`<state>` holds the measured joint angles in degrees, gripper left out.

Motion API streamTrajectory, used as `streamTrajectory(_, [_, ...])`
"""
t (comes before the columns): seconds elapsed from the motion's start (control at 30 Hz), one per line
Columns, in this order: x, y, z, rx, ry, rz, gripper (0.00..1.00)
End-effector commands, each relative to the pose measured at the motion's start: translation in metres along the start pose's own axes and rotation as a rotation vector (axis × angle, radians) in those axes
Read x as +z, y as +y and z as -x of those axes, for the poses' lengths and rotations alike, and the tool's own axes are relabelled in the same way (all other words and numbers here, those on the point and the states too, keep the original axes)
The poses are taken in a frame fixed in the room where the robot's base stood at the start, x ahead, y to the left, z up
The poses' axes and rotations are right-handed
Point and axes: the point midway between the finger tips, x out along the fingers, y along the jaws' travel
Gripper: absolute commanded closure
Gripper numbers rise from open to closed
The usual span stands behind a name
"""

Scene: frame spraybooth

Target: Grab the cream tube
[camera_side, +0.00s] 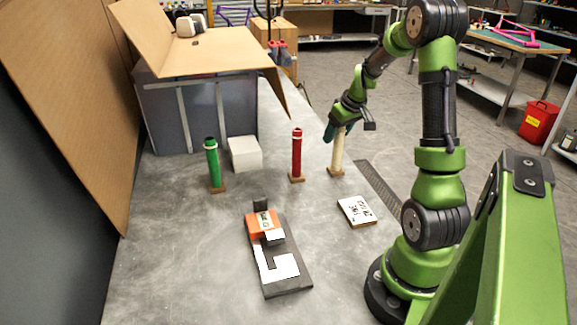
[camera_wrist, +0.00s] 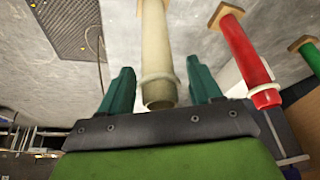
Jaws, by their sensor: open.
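The cream tube (camera_side: 337,152) stands upright on a small wooden base at the right of the row of tubes in the side view. In the wrist view the cream tube (camera_wrist: 157,50) shows between my two teal fingers, with a gap on each side. My gripper (camera_side: 334,132) is at the upper part of the tube and hides its top in the side view. In the wrist view my gripper (camera_wrist: 160,85) is open, with one finger left and one right of the tube.
A red tube (camera_side: 297,156) stands close left of the cream tube, and a green tube (camera_side: 212,165) farther left. A white block (camera_side: 245,154) sits between them.

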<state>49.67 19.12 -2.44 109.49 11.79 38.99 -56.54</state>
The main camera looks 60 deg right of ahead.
Motion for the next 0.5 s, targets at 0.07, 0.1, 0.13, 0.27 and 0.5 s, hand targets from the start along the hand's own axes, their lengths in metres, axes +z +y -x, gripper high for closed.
streamTrajectory(0.07, [-0.0001, 0.0001, -0.0009, 0.0, 0.0, -0.001, 0.36])
streamTrajectory(0.1, [-0.0001, 0.0001, -0.0008, 0.0, 0.0, -0.001, 0.36])
streamTrajectory(0.13, [-0.0001, 0.0001, -0.0007, 0.0, 0.0, -0.001, 0.36])
streamTrajectory(0.27, [-0.0001, 0.0002, -0.0004, 0.0, 0.0, 0.0, 0.46])
streamTrajectory(0.5, [-0.0001, 0.0002, -0.0002, 0.0, 0.0, 0.0, 0.82])
